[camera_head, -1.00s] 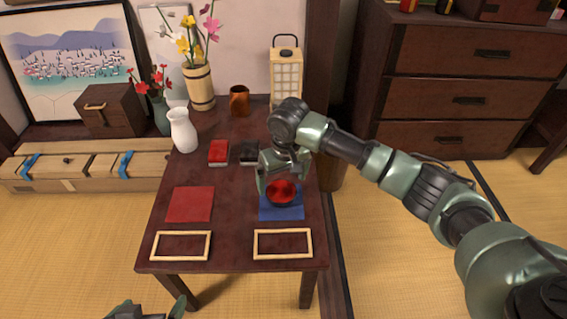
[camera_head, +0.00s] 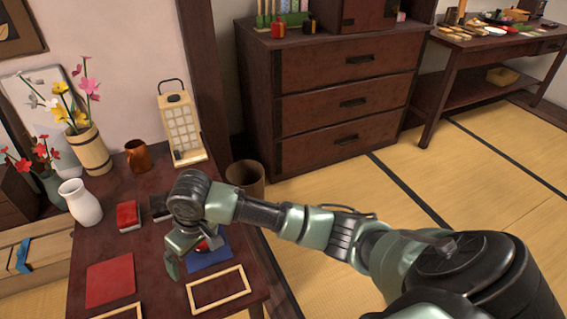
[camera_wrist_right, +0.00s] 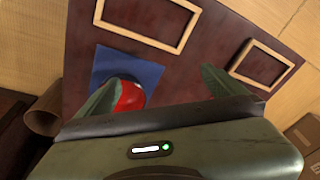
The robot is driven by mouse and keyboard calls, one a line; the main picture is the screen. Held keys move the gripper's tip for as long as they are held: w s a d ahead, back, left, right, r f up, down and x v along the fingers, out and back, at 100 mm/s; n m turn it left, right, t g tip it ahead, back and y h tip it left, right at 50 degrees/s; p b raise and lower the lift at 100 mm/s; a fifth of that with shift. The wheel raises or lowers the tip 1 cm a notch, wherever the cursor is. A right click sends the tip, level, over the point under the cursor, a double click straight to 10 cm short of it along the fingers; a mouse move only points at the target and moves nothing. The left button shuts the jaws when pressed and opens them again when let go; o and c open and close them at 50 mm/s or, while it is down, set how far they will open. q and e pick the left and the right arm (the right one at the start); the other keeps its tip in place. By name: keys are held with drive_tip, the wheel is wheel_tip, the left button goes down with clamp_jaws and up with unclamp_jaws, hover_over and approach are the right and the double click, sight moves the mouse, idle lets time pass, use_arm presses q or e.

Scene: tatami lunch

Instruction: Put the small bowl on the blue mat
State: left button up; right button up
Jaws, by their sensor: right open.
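The small bowl (camera_head: 207,245), red inside, is at the blue mat (camera_head: 222,258) and appears to rest on it. My right gripper (camera_head: 191,255) is at the bowl and hides much of it. In the right wrist view, the bowl (camera_wrist_right: 131,97) lies between the spread fingers of the right gripper (camera_wrist_right: 162,88), close beside the left finger. The blue mat (camera_wrist_right: 112,62) shows beyond it there. The bowl's near side is hidden by the gripper body. My left gripper is out of view.
The dark table (camera_head: 150,265) holds a red mat (camera_head: 110,278), wooden frames (camera_head: 218,289), a red box (camera_head: 128,215), a white vase (camera_head: 80,202), a brown mug (camera_head: 137,156) and a lantern (camera_head: 182,128). A bin (camera_head: 245,177) stands beside the table. Drawers (camera_head: 345,95) stand behind.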

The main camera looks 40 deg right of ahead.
drive_tip(key=shift+n+t+y, duration=0.3)
drive_tip(key=shift+n+y, duration=0.1)
drive_tip(key=shift+y, duration=0.3)
drive_tip(key=s+a+f, duration=0.1)
drive_tip(key=s, duration=0.1)
drive_tip(key=s+a+f, duration=0.1)
drive_tip(key=s, duration=0.1)
drive_tip(key=s+a+f, duration=0.1)
drive_tip(key=s, duration=0.2)
drive_tip(key=shift+f, duration=0.2)
drive_tip(key=s+d+m+h, duration=0.1)
drive_tip(key=s+d, duration=0.5)
drive_tip(key=s, duration=0.3)
drive_tip(key=s+d+f+m+t+h, duration=0.1)
drive_tip(key=s+d, duration=0.4)
drive_tip(key=s, duration=0.3)
drive_tip(key=shift+s+d+f+h, duration=0.2)
drive_tip(key=shift+s+d+h, duration=0.1)
drive_tip(key=shift+s+d, duration=0.1)
drive_tip(key=shift+w, duration=0.1)
